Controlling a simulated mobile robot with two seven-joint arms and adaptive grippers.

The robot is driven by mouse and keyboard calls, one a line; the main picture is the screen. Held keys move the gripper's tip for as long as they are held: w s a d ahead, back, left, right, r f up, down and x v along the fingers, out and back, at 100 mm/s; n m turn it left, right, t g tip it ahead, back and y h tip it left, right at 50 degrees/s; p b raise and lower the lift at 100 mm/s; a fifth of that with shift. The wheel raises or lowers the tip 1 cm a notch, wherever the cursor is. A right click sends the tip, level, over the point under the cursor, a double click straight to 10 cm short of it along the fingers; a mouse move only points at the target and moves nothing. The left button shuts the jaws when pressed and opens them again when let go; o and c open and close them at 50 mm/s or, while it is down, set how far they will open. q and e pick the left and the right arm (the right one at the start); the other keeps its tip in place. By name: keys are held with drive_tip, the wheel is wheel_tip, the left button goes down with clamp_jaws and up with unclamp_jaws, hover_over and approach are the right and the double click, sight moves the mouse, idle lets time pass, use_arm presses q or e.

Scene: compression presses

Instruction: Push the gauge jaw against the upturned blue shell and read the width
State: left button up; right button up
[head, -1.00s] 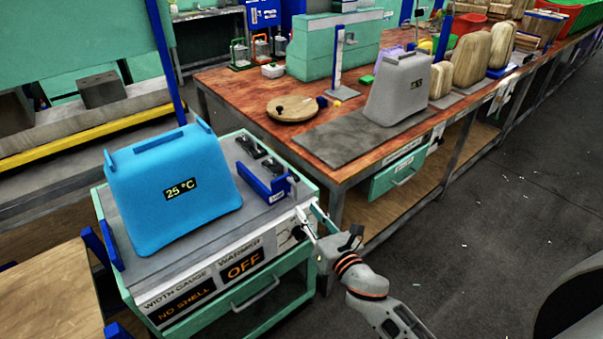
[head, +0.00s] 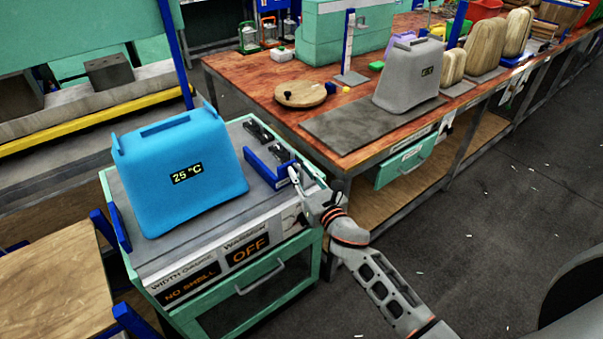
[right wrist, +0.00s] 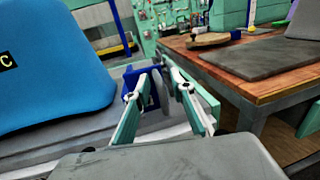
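The blue shell (head: 180,170) stands upturned on the grey top of the gauge cart, with a "25 °C" label on its side. It also shows at the left of the right wrist view (right wrist: 45,80). The blue gauge jaw (head: 268,170) stands to its right, with a clear gap between them. A blue fixed jaw (head: 117,228) is at the shell's left. The width gauge display (head: 190,287) reads "NO SHELL". My right gripper (head: 302,180) is open at the jaw's right side. In the right wrist view its fingers (right wrist: 160,82) point at the jaw; contact is unclear. My left gripper is out of view.
The warmer display (head: 250,249) reads "OFF". A wooden workbench (head: 265,90) stands close behind and right of the cart, holding a grey shell (head: 408,78) and a round board (head: 300,94). A wooden surface (head: 55,290) is at the lower left. Floor at right is open.

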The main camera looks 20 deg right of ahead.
clamp_jaws()
drive_tip(key=s+a, duration=0.1)
drive_tip(key=a, duration=0.1)
drive_tip(key=s+a+b, duration=0.1)
drive_tip(key=a, duration=0.2)
drive_tip(key=s+a, duration=0.1)
drive_tip(key=a, duration=0.2)
drive_tip(key=shift+a, duration=0.1)
unclamp_jaws()
drive_tip(key=shift+s, duration=0.1)
